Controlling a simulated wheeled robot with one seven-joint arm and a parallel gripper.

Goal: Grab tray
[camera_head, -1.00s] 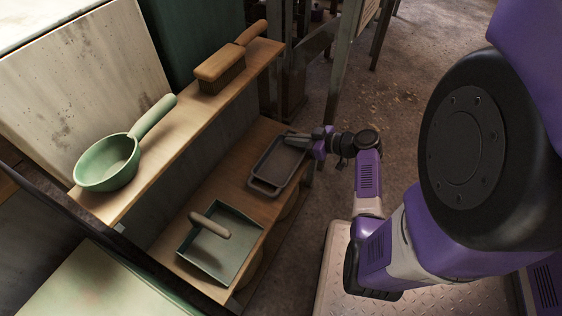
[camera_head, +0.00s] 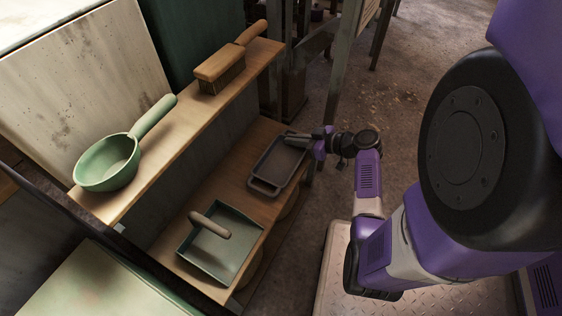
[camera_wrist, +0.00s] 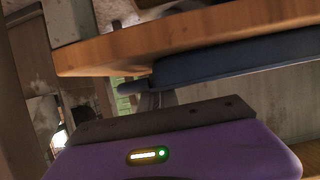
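The tray (camera_head: 262,187) is a shallow dark grey tray with raised rims. It lies on the lower wooden shelf, at its far right end in the head view. My gripper (camera_head: 292,136) is at the tray's far right corner, with its fingers reaching over or against the rim. In the wrist view a dark blue-grey edge (camera_wrist: 240,58), which looks like the tray, runs beside a wooden board. A grey finger (camera_wrist: 156,100) shows close to that edge. Whether the fingers are closed on the rim is hidden.
A green dustpan (camera_head: 228,252) lies on the same lower shelf (camera_head: 222,185), nearer than the tray. The upper shelf (camera_head: 185,115) holds a green pan (camera_head: 108,163) and a wooden brush (camera_head: 222,72). A metal table leg (camera_head: 345,65) stands behind my gripper.

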